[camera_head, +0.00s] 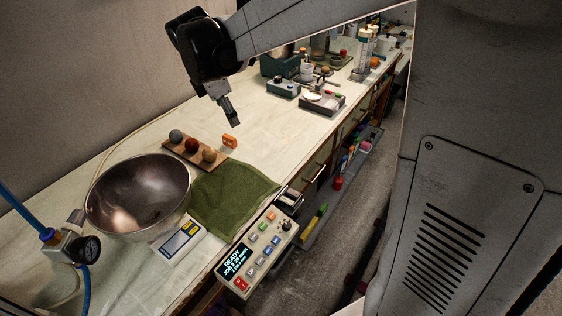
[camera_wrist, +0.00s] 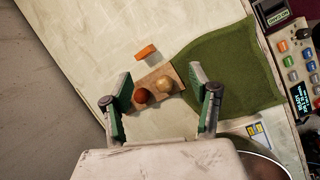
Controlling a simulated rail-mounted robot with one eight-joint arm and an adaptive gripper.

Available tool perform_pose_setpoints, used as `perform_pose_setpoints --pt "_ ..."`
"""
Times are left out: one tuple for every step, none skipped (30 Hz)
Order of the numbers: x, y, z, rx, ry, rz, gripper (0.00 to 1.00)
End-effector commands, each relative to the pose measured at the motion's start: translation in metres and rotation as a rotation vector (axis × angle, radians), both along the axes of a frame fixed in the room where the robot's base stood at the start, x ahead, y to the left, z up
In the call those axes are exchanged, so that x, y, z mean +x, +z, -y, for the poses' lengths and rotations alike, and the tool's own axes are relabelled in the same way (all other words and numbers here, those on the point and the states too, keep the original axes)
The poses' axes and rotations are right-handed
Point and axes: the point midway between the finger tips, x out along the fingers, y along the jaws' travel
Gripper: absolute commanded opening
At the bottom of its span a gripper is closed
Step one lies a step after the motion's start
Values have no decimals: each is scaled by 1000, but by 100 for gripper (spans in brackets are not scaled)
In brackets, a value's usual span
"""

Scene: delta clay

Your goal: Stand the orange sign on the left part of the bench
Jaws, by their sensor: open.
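The orange sign (camera_head: 230,141) is a small orange block on the pale bench, just behind the wooden board with balls. It also shows in the wrist view (camera_wrist: 146,52), beyond the board and apart from it. I cannot tell for sure whether it stands or lies. My gripper (camera_head: 233,120) hangs above the bench, over the area near the sign and apart from it. In the wrist view its two green-padded fingers (camera_wrist: 162,98) are spread wide with nothing held between them. The sign lies ahead of the fingers, near the picture's top middle.
A wooden board (camera_head: 179,150) bears three balls. Devices such as a small scale-like box (camera_head: 322,103) stand farther back. The bench's middle is clear.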

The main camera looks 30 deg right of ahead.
Motion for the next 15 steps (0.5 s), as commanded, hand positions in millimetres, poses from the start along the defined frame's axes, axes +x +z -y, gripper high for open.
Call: perform_pose_setpoints --pt "-16 8 5 31 -60 28 57" --pt "-24 12 7 52 -97 46 57" --pt "-35 16 9 81 -149 69 57" --pt "-43 19 11 102 -187 86 57" --pt "-50 22 12 123 -224 104 57" --pt "-61 26 14 153 -275 125 57" --pt "-69 28 16 175 -314 141 57" --pt "-77 30 18 198 -354 158 57" --pt "-88 33 20 227 -405 177 57" --pt "-95 34 21 251 -443 192 57" --pt "-103 36 22 274 -483 207 57" --pt "-114 37 24 304 -534 226 57" --pt "-122 38 25 329 -573 241 57" --pt "-130 38 26 352 -612 254 57" --pt "-140 39 27 385 -664 273 57"
